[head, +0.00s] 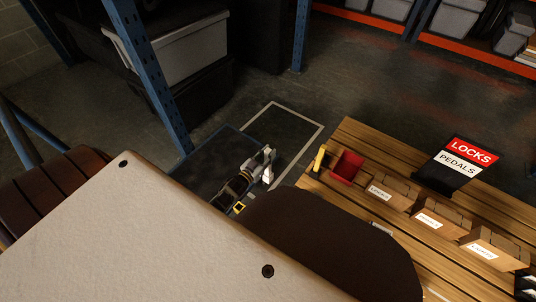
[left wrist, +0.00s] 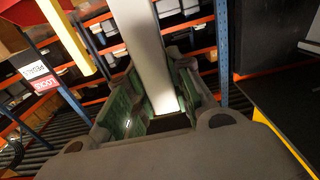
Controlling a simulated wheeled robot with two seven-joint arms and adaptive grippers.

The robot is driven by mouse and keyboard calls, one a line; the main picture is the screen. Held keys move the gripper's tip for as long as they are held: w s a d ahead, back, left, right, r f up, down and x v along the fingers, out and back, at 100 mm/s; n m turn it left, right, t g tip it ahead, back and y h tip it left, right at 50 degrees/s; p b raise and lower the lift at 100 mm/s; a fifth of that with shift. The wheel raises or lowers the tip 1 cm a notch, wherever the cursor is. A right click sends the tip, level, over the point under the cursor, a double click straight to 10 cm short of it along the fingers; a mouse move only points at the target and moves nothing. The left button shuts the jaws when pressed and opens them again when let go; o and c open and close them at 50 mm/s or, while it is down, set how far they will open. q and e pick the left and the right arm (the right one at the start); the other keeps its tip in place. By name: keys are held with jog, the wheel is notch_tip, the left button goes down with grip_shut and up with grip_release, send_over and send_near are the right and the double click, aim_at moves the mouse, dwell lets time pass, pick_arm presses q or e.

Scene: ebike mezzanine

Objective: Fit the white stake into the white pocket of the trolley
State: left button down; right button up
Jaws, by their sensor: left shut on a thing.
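The white stake (left wrist: 145,50) runs up and away between the green-padded fingers of my left gripper (left wrist: 150,112) in the left wrist view. The gripper is shut on it, near the stake's lower end in that picture. In the head view my left gripper (head: 261,172) shows small near the middle, with a short part of the white stake (head: 268,167) at its tip. A dark, blue-edged deck (head: 211,152), which looks like the trolley, lies beside and behind the gripper. I cannot make out the white pocket. My right gripper is not in view.
A slatted wooden bench (head: 352,132) at the right holds a yellow post (head: 319,158), a red bin (head: 346,166), cardboard boxes (head: 391,191) and a locks and pedals sign (head: 466,158). A blue rack upright (head: 148,72) stands behind left. Outlined floor (head: 287,132) beyond is clear.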

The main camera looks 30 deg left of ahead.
pick_arm(q)
jog(key=shift+f+b, duration=0.3)
jog(key=shift+f, duration=0.1)
jog(key=c, duration=1.2)
grip_release()
jog(key=shift+f, duration=0.1)
jog(key=shift+s, duration=0.1)
jog(key=shift+s+a, duration=0.15)
jog(key=shift+s, duration=1.8)
jog(key=shift+s+a, duration=0.2)
jog(key=shift+s, duration=1.8)
jog(key=shift+s+a, duration=0.15)
jog(key=shift+s, duration=1.8)
notch_tip(320, 180, up, 9)
jog(key=p, duration=0.9)
jog(key=shift+r, duration=0.2)
jog(key=shift+r+p, duration=0.4)
jog(key=shift+p, duration=0.1)
